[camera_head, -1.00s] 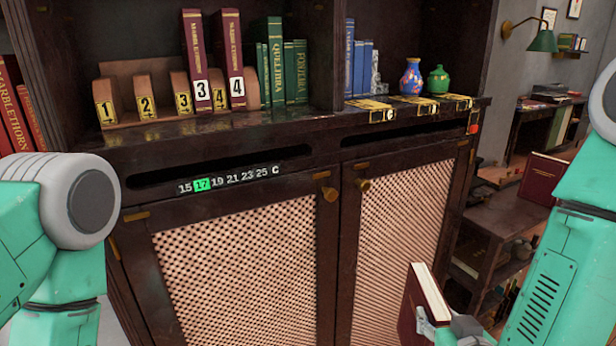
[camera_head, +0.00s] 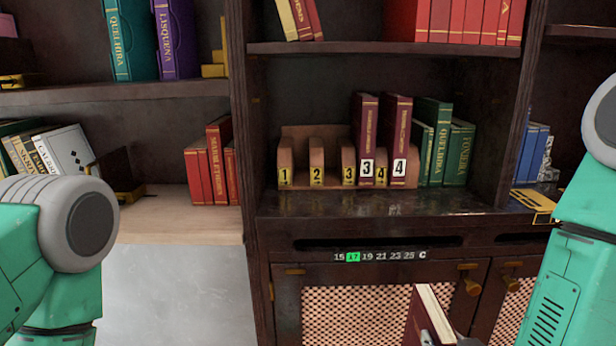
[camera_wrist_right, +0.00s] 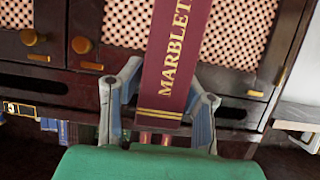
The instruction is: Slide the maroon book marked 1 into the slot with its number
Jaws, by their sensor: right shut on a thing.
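A maroon book (camera_head: 419,318) is upright in my right gripper (camera_head: 436,338) at the bottom of the head view. In the right wrist view its spine (camera_wrist_right: 174,60) reads "MARBLET" in gold, between the two fingers of the right gripper (camera_wrist_right: 160,108). Its number is not visible. A brown wooden rack (camera_head: 300,131) stands on the cabinet shelf, with yellow tags 1 (camera_head: 284,178), 2 (camera_head: 317,177), 3 and 4. Maroon books marked 3 (camera_head: 367,135) and 4 (camera_head: 398,135) stand upright at its right side. My left gripper is out of view; only its arm shows.
Green books (camera_head: 438,140) stand right of the rack. Red books (camera_head: 209,165) stand on the shelf to its left. The dark ledge (camera_head: 370,204) before the rack is clear.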

